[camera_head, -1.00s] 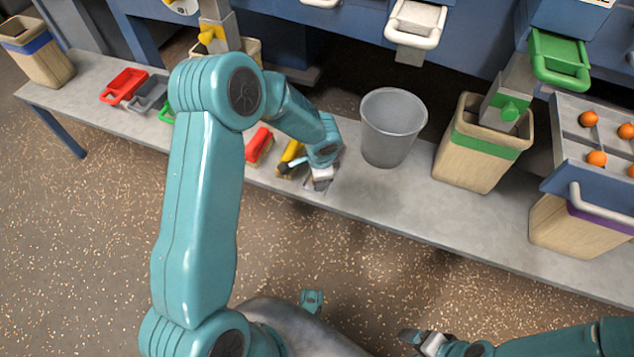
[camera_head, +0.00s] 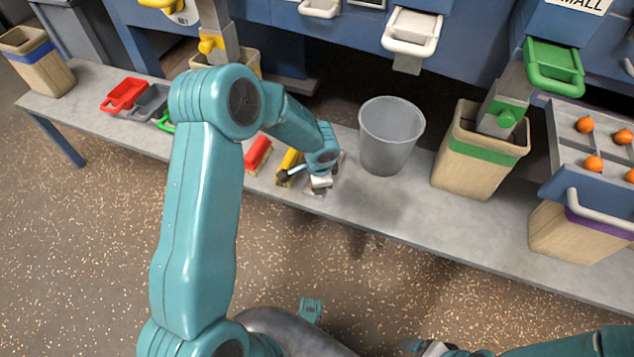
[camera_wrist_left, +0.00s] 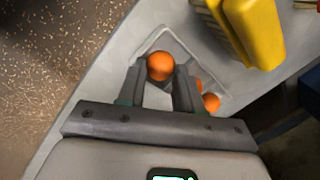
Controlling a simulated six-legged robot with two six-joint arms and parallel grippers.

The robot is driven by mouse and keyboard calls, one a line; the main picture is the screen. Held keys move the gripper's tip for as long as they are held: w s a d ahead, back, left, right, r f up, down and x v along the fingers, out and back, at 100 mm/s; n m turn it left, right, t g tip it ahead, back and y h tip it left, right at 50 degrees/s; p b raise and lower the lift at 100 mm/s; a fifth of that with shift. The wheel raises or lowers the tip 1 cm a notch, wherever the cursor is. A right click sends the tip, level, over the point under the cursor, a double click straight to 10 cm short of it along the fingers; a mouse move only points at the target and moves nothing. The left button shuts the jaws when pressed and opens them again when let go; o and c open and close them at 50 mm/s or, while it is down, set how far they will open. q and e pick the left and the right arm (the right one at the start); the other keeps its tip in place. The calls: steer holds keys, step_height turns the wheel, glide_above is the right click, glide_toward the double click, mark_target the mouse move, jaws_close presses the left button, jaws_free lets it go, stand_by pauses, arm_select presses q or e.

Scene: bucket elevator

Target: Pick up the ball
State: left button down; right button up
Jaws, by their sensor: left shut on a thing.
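In the left wrist view an orange ball (camera_wrist_left: 160,66) sits between the fingertips of my left gripper (camera_wrist_left: 158,75), which is shut on it. The ball is over a shallow pale tray (camera_wrist_left: 160,38). Two more orange balls (camera_wrist_left: 210,103) show beside the right finger, partly hidden by it. In the head view my left gripper (camera_head: 321,182) is low at the bench's front edge, left of the grey bucket; the held ball is not visible there. My right gripper (camera_head: 430,346) is at the bottom edge, cut off, and its jaws are unclear.
The grey bucket (camera_head: 390,140) stands on the bench (camera_head: 440,225) right of my left gripper. A yellow brush (camera_head: 289,162) and a red brush (camera_head: 257,152) lie to the left. A green-banded bin (camera_head: 475,165) and a compartment tray (camera_head: 565,170) with several orange balls are at right.

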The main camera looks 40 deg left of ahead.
arm_select(q)
steer(key=shift+s+f, duration=0.3)
steer(key=shift+s, duration=0.05)
steer(key=w+a+p+v, duration=0.1)
steer(key=p+v, duration=0.1)
steer(key=v, duration=0.4)
steer(key=w+p+v, duration=0.1)
steer(key=p+v, duration=0.1)
steer(key=v, duration=0.4)
steer(key=w+a+p+v, duration=0.1)
steer(key=p+v, duration=0.2)
steer(key=v, duration=0.3)
steer(key=shift+a+r, duration=0.3)
steer(key=shift+r, duration=0.5)
steer(key=shift+w, duration=0.15)
